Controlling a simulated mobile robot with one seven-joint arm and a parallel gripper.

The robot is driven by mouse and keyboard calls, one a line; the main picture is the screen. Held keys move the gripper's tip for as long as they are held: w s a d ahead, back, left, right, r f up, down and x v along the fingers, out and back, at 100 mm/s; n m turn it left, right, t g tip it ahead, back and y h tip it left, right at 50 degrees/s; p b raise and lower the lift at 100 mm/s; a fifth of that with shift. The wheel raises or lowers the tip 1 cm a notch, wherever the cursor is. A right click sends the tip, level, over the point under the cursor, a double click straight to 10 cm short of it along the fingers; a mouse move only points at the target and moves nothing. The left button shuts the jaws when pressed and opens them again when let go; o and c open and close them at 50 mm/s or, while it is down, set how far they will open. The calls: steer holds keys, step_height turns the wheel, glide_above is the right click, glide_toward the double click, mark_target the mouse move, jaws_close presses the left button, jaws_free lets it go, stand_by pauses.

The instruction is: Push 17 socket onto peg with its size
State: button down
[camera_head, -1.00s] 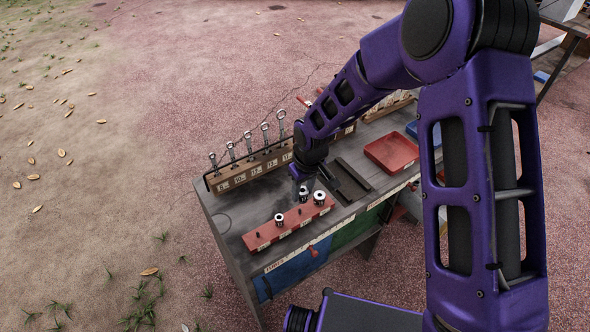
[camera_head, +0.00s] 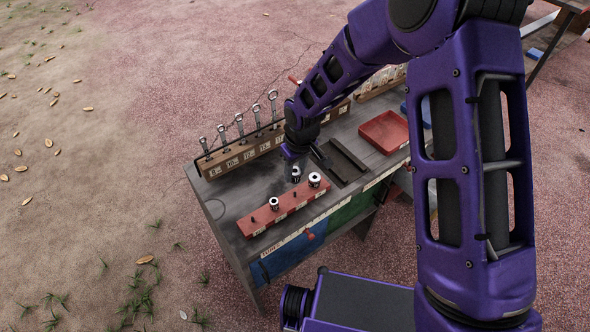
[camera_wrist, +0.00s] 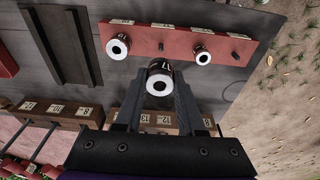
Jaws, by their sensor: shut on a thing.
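My gripper (camera_wrist: 158,98) is shut on a dark-banded metal socket (camera_wrist: 159,82), its bright open end facing the wrist camera. In the head view the held socket (camera_head: 296,174) hangs under my gripper (camera_head: 293,156), just behind the red peg rail (camera_head: 285,208). The rail (camera_wrist: 180,39) carries a larger socket (camera_wrist: 118,45) and a smaller socket (camera_wrist: 202,57), each seated. A bare peg (camera_wrist: 161,46) stands between them, apart from the held socket. Another bare peg (camera_wrist: 238,52) is at the small-socket end. Rail labels are unreadable.
A wooden wrench rack (camera_head: 240,155) with several upright wrenches stands along the cart's back. A dark slotted block (camera_head: 345,160) and a red tray (camera_head: 384,132) lie to the right. Bare grey cart top (camera_head: 232,195) lies between rack and rail.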

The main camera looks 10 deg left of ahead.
mark_target(295, 192)
steer(key=shift+f+b, duration=1.55)
steer(key=shift+f, duration=0.7)
steer(key=shift+f+b, duration=1.7)
steer(key=shift+b, duration=0.1)
steer(key=shift+c, duration=2.2)
jaws_free()
step_height(295, 192, up, 17)
steer(key=s+d+p, duration=0.1)
steer(key=d+p, duration=0.1)
steer(key=p, duration=0.1)
steer(key=shift+s+r, duration=0.2)
steer(key=shift+s, duration=0.2)
